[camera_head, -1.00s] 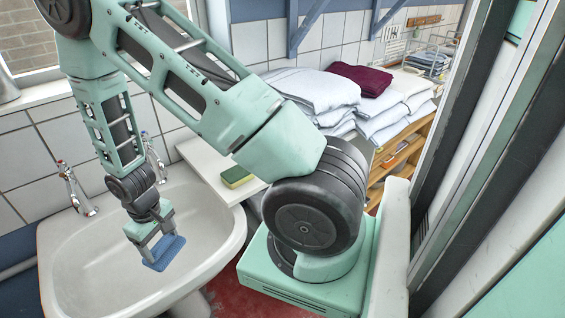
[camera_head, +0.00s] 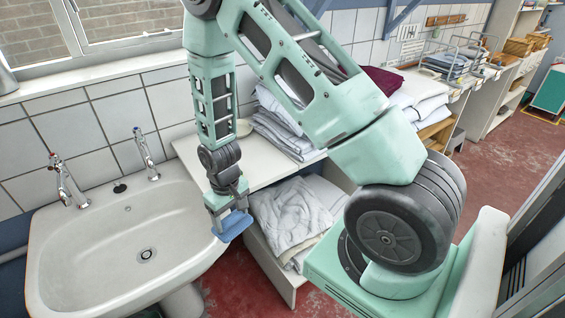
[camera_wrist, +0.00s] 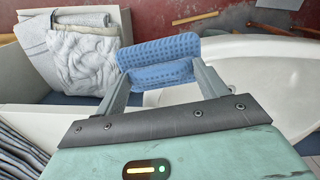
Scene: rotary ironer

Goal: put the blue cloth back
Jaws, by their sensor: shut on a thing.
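The blue cloth (camera_head: 234,226) is a small textured blue piece held in my gripper (camera_head: 229,214). It hangs just past the right rim of the white washbasin (camera_head: 88,260), in front of the shelf unit. In the wrist view, the cloth (camera_wrist: 158,60) is folded or bent across between the two fingers of my gripper (camera_wrist: 160,75), with the basin's rim to its right. My gripper is shut on it and points down. From these views I cannot tell its exact height above the rim.
Two taps (camera_head: 145,155) stand at the basin's back. A white counter (camera_head: 196,160) carries folded linen (camera_head: 275,125). Below it, an open bin (camera_head: 262,258) holds crumpled pale cloth (camera_head: 290,215). A maroon folded cloth (camera_head: 385,80) lies on linen farther right. Red floor (camera_head: 225,285) shows between.

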